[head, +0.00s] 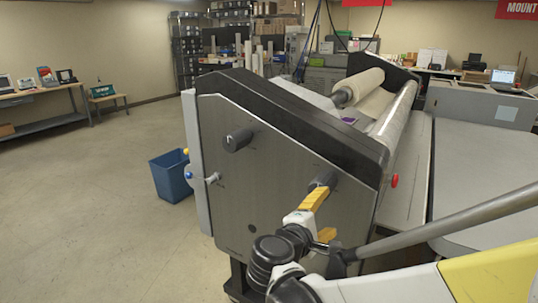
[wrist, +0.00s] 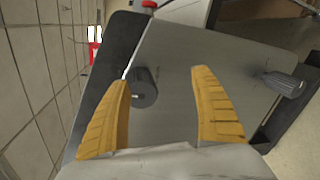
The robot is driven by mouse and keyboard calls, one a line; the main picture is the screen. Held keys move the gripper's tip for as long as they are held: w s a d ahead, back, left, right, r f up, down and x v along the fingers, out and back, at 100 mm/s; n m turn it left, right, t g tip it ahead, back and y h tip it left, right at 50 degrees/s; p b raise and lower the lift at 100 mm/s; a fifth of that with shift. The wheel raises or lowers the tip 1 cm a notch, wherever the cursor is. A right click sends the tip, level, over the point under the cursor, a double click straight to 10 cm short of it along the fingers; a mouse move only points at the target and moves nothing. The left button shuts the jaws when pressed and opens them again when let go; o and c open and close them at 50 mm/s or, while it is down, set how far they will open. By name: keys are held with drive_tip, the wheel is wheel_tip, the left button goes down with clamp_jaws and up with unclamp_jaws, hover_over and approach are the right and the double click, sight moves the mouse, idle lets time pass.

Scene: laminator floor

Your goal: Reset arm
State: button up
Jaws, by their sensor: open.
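My gripper (head: 324,213) is open and empty in front of the laminator's grey side panel (head: 262,190). Its two yellow fingers are spread apart in the wrist view (wrist: 163,77). A dark round knob (wrist: 146,88) shows between them there, nearer the left finger. In the head view this near knob (head: 322,180) sits just beyond the upper finger, which partly covers it. I cannot tell whether a finger touches it. A second dark knob (head: 238,139) is farther left on the panel; it shows at the right in the wrist view (wrist: 284,83).
A blue bin (head: 171,175) stands on the floor beside the laminator. Open floor (head: 90,220) lies to the left, with benches beyond.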

drive_tip(key=s+d+f+m+g+y, duration=0.2)
drive_tip(key=s+d+f+m+g, duration=0.15)
drive_tip(key=s+d, duration=0.2)
drive_tip(key=s+a+f+m+y, duration=0.1)
drive_tip(key=s+a+m+y, duration=0.1)
drive_tip(key=s+m, duration=0.3)
drive_tip(key=s+a+f+m+g+y, duration=0.1)
drive_tip(key=s+m+y, duration=0.4)
drive_tip(key=s, duration=0.5)
drive_tip(key=shift+a+f+m+y, duration=0.25)
drive_tip(key=shift+a+m+y, duration=0.05)
drive_tip(key=shift+a+m, duration=0.3)
drive_tip(key=shift+g, duration=0.25)
